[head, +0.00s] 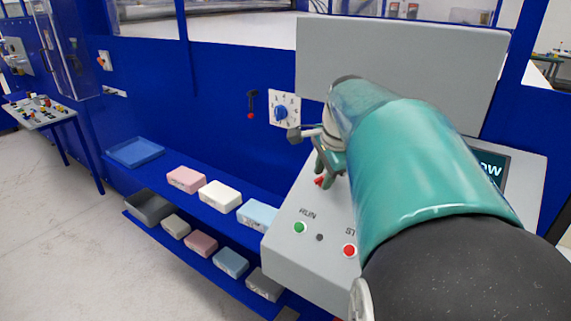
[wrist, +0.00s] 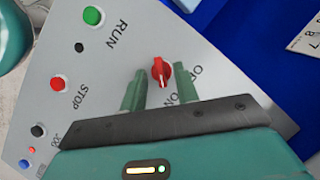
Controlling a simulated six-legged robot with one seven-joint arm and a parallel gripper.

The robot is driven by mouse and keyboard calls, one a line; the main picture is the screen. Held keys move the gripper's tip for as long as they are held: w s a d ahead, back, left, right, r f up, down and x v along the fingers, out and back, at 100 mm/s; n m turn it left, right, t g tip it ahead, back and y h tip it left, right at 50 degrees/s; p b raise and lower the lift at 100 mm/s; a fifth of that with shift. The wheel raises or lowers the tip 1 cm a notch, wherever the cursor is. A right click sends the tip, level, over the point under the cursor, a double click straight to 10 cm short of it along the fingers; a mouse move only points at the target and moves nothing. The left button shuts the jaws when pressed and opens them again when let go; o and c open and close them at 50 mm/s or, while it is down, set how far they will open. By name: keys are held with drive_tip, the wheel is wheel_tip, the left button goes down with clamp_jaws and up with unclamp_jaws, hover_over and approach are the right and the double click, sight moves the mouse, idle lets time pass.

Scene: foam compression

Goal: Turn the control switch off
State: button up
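The control switch is a red knob (wrist: 161,72) with a white pointer line, on a light grey sloped panel (wrist: 75,120). ON and OFF lettering beside it is partly covered in the wrist view. My gripper (wrist: 159,69) is open, with one green finger on each side of the knob; I cannot tell whether either finger touches it. In the head view my gripper (head: 323,163) is over the panel, and a bit of the red knob (head: 319,181) shows below the fingers. My arm hides much of the panel there.
A green RUN button (head: 299,228) and a red STOP button (head: 349,250) are on the same panel. A blue wall with a rotary dial (head: 282,113) stands behind. Shelves with several foam blocks (head: 219,195) are at left.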

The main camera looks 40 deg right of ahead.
drive_tip(key=shift+w+f, duration=0.1)
drive_tip(key=c, duration=0.7)
drive_tip(key=shift+o, duration=0.2)
